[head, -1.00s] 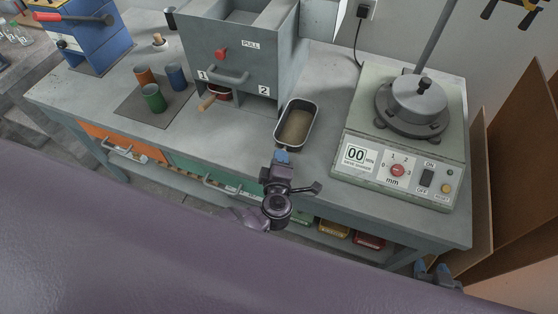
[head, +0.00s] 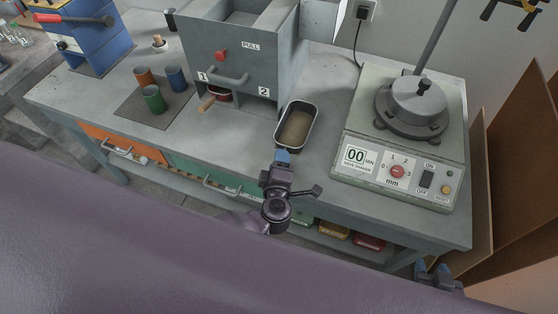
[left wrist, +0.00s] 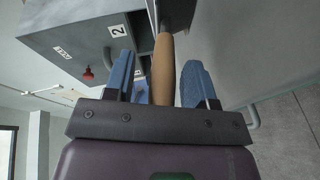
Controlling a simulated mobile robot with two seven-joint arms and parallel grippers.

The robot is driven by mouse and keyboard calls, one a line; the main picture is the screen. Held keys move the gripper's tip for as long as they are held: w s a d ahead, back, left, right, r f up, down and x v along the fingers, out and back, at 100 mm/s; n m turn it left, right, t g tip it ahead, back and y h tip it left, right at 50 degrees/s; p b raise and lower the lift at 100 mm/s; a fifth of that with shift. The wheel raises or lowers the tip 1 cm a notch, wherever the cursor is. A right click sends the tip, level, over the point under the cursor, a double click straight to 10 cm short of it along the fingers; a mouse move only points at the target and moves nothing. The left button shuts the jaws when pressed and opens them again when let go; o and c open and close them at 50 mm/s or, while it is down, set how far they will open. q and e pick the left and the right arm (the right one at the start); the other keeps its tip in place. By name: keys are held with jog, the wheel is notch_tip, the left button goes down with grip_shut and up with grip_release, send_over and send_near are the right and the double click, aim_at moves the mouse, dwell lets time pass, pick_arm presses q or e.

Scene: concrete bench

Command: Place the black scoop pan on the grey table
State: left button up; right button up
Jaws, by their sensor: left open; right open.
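The black scoop pan (head: 278,129) holds sand-coloured material and sits at the grey table (head: 229,138), just right of the grey box with a drawer-like front. Its tan handle (left wrist: 163,70) shows in the left wrist view, between the two blue fingers of my left gripper (left wrist: 158,84). My left gripper (head: 282,156) is open at the pan's near end; in the head view it hides the handle. My right gripper (head: 434,272) is open and empty, low beyond the table's front right corner.
The grey box (head: 229,60) stands close left of the pan. A sieve shaker (head: 400,145) stands to the right. Several coloured cups (head: 153,98) stand on a dark mat at left.

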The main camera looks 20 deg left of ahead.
pick_arm(q)
jog(key=v, duration=1.1)
jog(key=shift+s, duration=0.2)
notch_tip(320, 180, up, 4)
jog(key=a+m+t+h, duration=0.3)
jog(key=m+h, duration=0.2)
jog(key=m, duration=0.3)
jog(key=s+a+f+m+g, duration=0.2)
jog(key=a+f+m+g, duration=0.1)
jog(key=a+m, duration=0.2)
jog(key=s+a+f+m+g, duration=0.3)
jog(key=a+m, duration=0.3)
jog(key=a, duration=0.2)
jog(key=shift+s+a+f+g+y, duration=0.2)
jog(key=shift+f+g+y, duration=0.1)
jog(key=shift+f+y, duration=0.15)
jog(key=shift+w+f, duration=0.1)
jog(key=shift+f, duration=0.05)
